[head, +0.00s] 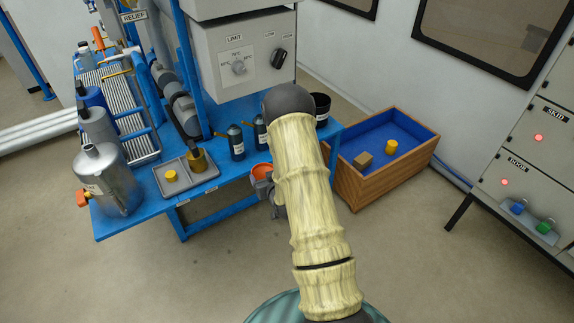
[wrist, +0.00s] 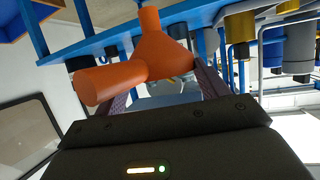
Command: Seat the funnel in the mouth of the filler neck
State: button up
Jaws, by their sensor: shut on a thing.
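The orange funnel (wrist: 168,58) is held between the two fingers of my gripper (wrist: 160,88) in the wrist view. Its narrow spout points to the picture's top, and a thick orange stub sticks out to the left. In the head view the funnel (head: 262,171) shows at the table's front edge, wide mouth up, partly hidden by my arm. The cylinder (wrist: 239,26) also shows in the wrist view.
The grey tray (head: 205,178) also holds a yellow cap (head: 171,176). Dark bottles (head: 236,141) stand between the tray and my arm. A silver canister (head: 107,178) stands at left. A wooden crate (head: 385,182) with a blue inside stands right. The floor in front is clear.

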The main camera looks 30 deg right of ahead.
jog(key=a+f, duration=0.2)
jog(key=a, duration=0.4)
jog(key=s+a+f+n+y, duration=0.1)
jog(key=a+f, duration=0.2)
jog(key=a, duration=0.3)
jog(key=shift+s+a+f+n+y, duration=0.25)
jog(key=shift+a+f+n+y, duration=0.05)
jog(key=shift+a, duration=0.05)
